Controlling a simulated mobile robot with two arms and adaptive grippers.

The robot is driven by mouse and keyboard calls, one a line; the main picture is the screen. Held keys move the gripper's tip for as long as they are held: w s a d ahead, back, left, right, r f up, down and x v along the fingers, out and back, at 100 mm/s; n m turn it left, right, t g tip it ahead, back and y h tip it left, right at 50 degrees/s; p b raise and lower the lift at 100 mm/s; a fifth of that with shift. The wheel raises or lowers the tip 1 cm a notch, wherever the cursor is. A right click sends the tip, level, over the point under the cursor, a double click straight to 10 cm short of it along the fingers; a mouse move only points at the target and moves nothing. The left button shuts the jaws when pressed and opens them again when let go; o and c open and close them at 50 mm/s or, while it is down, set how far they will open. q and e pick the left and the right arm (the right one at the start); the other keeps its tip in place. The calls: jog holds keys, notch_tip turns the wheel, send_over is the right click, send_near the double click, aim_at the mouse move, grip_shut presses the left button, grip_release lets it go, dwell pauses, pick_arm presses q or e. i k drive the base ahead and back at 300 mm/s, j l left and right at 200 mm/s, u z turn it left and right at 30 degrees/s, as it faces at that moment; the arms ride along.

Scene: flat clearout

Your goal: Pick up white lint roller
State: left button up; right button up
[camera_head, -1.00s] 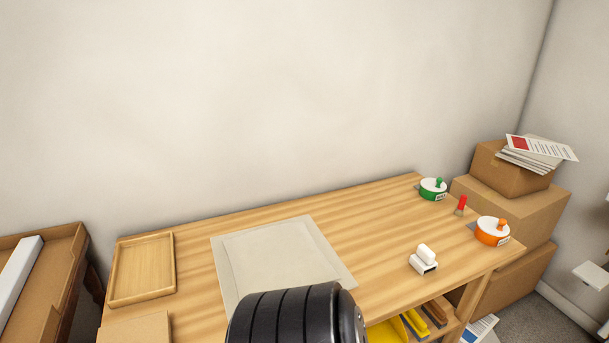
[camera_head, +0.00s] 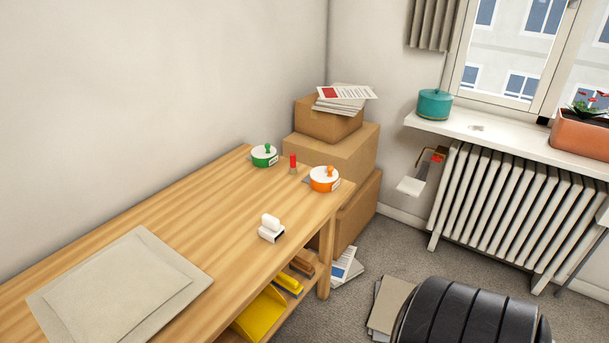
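A small white object with a rounded top and a dark side face (camera_head: 271,228) sits on the wooden table (camera_head: 130,232) near its right front edge. It may be the white lint roller, but it is too small to tell for sure. Neither of my grippers is in view.
A green-and-white round tin (camera_head: 264,156), a red-handled item (camera_head: 293,163) and an orange-and-white tin (camera_head: 324,179) stand at the table's far end. A grey mat (camera_head: 60,310) lies left. Cardboard boxes (camera_head: 335,155), papers (camera_head: 343,268) and a radiator (camera_head: 510,210) are beyond.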

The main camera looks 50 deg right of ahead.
aim_at(272, 230)
jog(key=z, duration=1.4)
jog(key=i+l, duration=0.15)
jog(key=l, duration=0.15)
jog(key=i+l, duration=0.1)
jog(key=l, duration=0.25)
jog(key=i+l, duration=0.15)
jog(key=l, duration=0.15)
